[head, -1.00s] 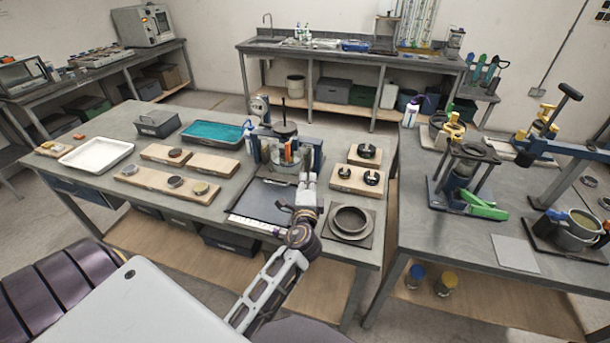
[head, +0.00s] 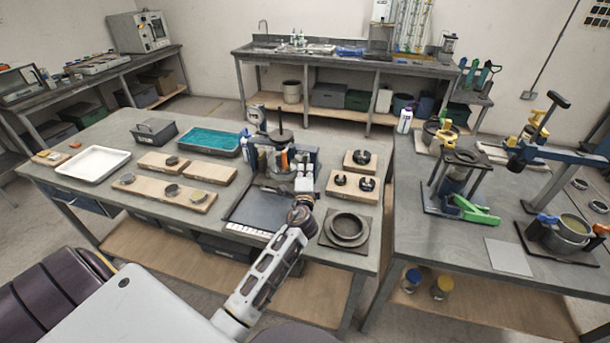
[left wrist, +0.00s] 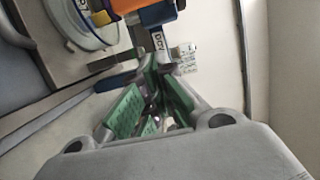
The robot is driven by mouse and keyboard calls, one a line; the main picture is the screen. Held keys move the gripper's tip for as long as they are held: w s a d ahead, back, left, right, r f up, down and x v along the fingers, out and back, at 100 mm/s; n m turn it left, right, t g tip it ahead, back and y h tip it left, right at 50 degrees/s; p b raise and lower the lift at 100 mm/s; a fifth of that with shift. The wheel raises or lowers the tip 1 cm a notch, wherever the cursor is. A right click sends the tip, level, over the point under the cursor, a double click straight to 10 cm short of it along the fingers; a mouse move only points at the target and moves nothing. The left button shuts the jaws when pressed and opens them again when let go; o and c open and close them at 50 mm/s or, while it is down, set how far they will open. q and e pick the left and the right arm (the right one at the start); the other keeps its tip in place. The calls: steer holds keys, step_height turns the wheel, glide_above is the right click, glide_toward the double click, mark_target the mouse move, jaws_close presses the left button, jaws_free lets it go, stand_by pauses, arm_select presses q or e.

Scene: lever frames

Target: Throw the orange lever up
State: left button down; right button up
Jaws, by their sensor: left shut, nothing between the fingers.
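The orange lever (head: 284,160) is a small upright piece on the dark lever frame (head: 268,160) at the right of the near left bench. In the left wrist view an orange part (left wrist: 126,5) shows at the top edge, cut off, with a dark blue labelled lever (left wrist: 158,20) beside it. My left gripper (head: 305,178) is close in front of the frame, at its right side, and partly hides it. In the left wrist view the green-padded fingers (left wrist: 160,78) point at the dark blue lever's lower end. They are shut and hold nothing. Whether they touch it I cannot tell.
A black mat (head: 258,207) lies before the frame. A grey ring dish (head: 347,228) stands to the right, and wooden blocks with black knobs (head: 352,185) are behind it. Wooden boards (head: 165,190) and a teal tray (head: 212,138) lie to the left.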

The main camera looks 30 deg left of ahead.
arm_select(q)
steer(key=a+p, duration=0.1)
steer(key=a, duration=0.3)
steer(key=shift+s+a, duration=0.15)
arm_select(e)
steer(key=shift+a+r, duration=0.4)
steer(key=shift+r, duration=0.4)
steer(key=shift+d+f, duration=0.15)
arm_select(q)
steer(key=shift+f+m, duration=0.15)
steer(key=shift+m, duration=0.15)
arm_select(e)
steer(key=shift+d+f, duration=0.15)
arm_select(q)
steer(key=shift+a, duration=0.1)
